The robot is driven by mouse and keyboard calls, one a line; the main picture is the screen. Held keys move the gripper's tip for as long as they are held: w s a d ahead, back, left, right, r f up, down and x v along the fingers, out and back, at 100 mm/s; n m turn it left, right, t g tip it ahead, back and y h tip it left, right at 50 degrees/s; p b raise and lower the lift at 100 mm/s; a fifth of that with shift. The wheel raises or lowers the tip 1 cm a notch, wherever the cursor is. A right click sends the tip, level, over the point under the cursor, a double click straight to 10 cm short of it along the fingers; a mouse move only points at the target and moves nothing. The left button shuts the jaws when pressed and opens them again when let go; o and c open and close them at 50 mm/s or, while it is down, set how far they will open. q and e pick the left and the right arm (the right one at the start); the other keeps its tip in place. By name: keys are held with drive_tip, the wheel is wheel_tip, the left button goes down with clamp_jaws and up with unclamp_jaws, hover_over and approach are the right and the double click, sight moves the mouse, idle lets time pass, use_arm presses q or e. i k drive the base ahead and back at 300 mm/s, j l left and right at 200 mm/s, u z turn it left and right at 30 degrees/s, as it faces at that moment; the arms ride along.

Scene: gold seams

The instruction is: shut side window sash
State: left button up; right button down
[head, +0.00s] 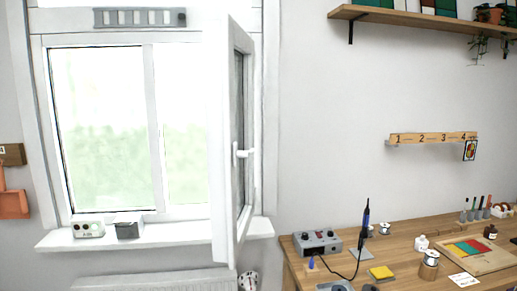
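The side window sash (222,150) is a tall white frame on the right of the window. It stands swung open into the room, seen nearly edge-on. Its white handle (242,153) is on the sash's right edge in this view. The window frame (149,130) has a fixed left pane (103,125), and a bright opening (187,130) shows beside the sash. Neither of my grippers is in the head view.
A white sill (180,234) holds two small boxes, one pale (88,230) and one dark grey (128,229). A radiator (170,280) is below. At right, a wooden workbench (415,245) carries a soldering station (317,242) and tools. A shelf (400,17) hangs above.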

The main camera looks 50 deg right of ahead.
sight(230, 54)
drive_tip(key=z, duration=1.4)
